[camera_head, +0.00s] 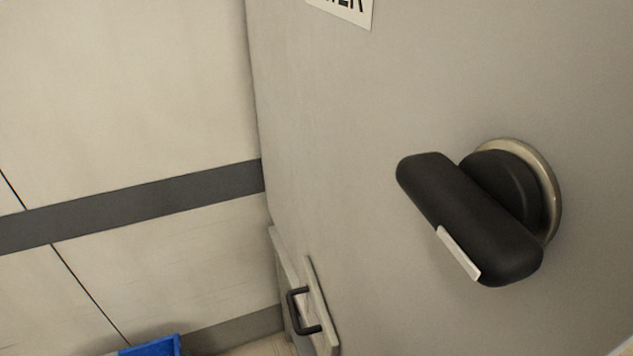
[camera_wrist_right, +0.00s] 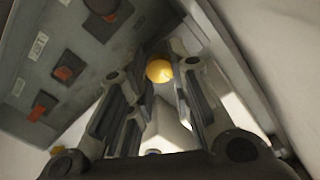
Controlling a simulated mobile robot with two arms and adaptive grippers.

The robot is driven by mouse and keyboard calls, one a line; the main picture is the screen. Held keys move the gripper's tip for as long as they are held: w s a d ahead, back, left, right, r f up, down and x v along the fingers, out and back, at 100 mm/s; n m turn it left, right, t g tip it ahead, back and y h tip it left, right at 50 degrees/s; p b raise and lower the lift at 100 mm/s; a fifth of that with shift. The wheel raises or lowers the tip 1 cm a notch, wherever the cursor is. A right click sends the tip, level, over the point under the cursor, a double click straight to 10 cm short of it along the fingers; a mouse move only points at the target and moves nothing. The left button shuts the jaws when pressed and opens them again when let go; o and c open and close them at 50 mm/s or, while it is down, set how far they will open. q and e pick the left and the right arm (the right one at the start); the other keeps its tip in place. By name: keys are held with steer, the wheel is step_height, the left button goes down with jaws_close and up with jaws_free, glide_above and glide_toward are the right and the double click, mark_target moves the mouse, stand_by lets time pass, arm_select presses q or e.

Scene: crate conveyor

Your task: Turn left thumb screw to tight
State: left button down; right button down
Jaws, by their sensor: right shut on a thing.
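In the right wrist view, a round yellow knob (camera_wrist_right: 159,70) shows between the fingertips of my right gripper (camera_wrist_right: 159,62). My right gripper is shut on this knob, one finger at each side. The knob looks like the thumb screw, but its shaft, any marking and how far it is turned are hidden. The head view shows neither the knob nor either gripper. My left gripper is in no view.
The right wrist view shows a grey panel with several orange-red switches (camera_wrist_right: 65,55) close at left. The head view shows a grey cabinet face (camera_head: 360,130) with a large black handle (camera_head: 465,215), a small box with a black pull (camera_head: 304,312), and a blue container (camera_head: 155,347).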

steer(key=shift+f+m, duration=0.25)
steer(key=shift+m, duration=0.45)
steer(key=c, duration=1.4)
jaws_free()
steer(key=shift+o, duration=0.6)
steer(key=shift+r, duration=0.15)
